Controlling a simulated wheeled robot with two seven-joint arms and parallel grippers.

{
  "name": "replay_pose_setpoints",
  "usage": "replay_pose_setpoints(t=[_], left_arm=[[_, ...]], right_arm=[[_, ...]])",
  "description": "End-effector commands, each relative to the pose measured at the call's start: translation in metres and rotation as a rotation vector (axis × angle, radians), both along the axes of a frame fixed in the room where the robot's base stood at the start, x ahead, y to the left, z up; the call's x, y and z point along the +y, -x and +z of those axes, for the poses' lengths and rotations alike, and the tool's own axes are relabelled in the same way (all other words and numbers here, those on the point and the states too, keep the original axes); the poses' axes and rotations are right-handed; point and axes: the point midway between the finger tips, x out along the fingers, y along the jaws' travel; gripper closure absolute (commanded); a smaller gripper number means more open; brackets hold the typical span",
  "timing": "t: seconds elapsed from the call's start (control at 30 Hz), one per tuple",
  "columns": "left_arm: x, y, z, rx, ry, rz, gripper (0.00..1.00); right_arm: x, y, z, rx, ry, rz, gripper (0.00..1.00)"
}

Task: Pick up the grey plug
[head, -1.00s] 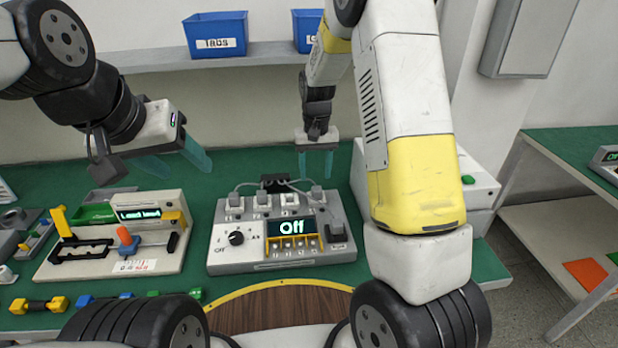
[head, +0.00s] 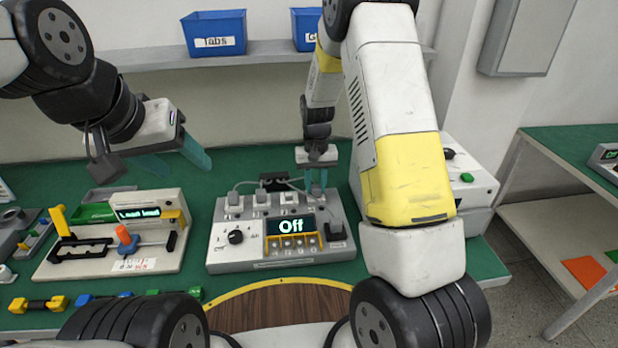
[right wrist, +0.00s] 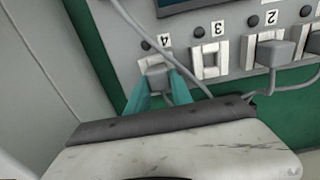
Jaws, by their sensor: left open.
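The grey plug (head: 316,190) sits in the rightmost socket at the back of the control box (head: 230,258). In the right wrist view the plug (right wrist: 157,78) is at the socket marked 4, with a cable by it. My right gripper (head: 316,182) reaches down over it from behind. Its teal fingers (right wrist: 158,84) lie on both sides of the plug and appear to touch it. The fingers partly hide the plug's sides. My left gripper (head: 188,165) is open and empty in the air at the left, above the bench.
Socket 3 (right wrist: 210,62) beside it is empty, and another grey plug (right wrist: 274,50) sits in socket 2. The box display reads "Off". A fixture with a lever (head: 125,250) stands at the left. A white unit (head: 470,190) is close on the right.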

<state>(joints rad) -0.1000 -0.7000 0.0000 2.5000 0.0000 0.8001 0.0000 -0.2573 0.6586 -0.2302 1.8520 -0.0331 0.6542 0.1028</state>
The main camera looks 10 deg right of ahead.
Motion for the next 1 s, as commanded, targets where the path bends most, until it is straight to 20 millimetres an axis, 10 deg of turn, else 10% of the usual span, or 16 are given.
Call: replay_pose_setpoints(t=[0.67, 1.0], left_arm=[[0.0, 0.0, 0.0, 0.0, 0.0, 0.0, 0.43], [0.0, 0.0, 0.0, 0.0, 0.0, 0.0, 0.43]], right_arm=[[0.001, -0.001, 0.036, -0.002, -0.002, 0.0, 1.0], [0.037, 0.071, 0.043, 0.001, -0.002, 0.004, 1.0]])
